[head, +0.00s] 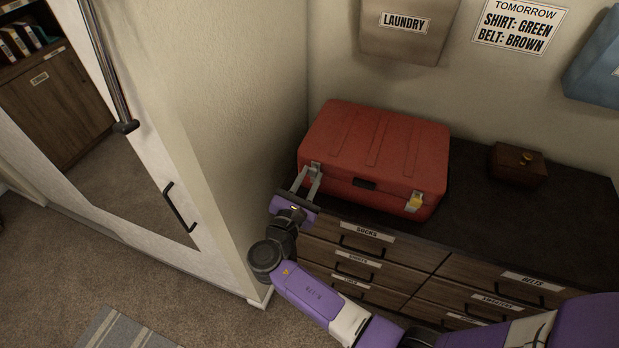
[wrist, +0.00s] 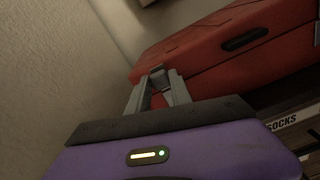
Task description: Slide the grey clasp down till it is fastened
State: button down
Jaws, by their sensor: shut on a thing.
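A red case (head: 375,150) stands shut on the dark dresser top. The grey clasp (head: 316,167) is on the left of its front face, at the lid seam. It also shows in the wrist view (wrist: 158,72), partly hidden by my fingers. My gripper (head: 309,177) reaches it from the front left. In the wrist view my two grey fingers (wrist: 158,90) are shut on the clasp, one on each side. I cannot tell whether the clasp is fastened.
A yellow-marked clasp (head: 414,201) is on the right of the case front. A small wooden box (head: 517,164) stands to the right on the dresser top (head: 505,213). The wall (head: 240,90) is close on the left. Labelled drawers (head: 366,241) are below.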

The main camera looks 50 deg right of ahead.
jog(key=shift+f+b, duration=0.6)
jog(key=shift+f, duration=0.55)
jog(key=c, duration=1.1)
grip_release()
jog(key=shift+f, duration=0.1)
jog(key=shift+c, duration=0.2)
jog(key=shift+a, duration=0.1)
jog(key=b+v, duration=0.1)
jog(key=v, duration=0.6)
jog(key=shift+s+a, duration=0.2)
jog(key=shift+a, duration=0.15)
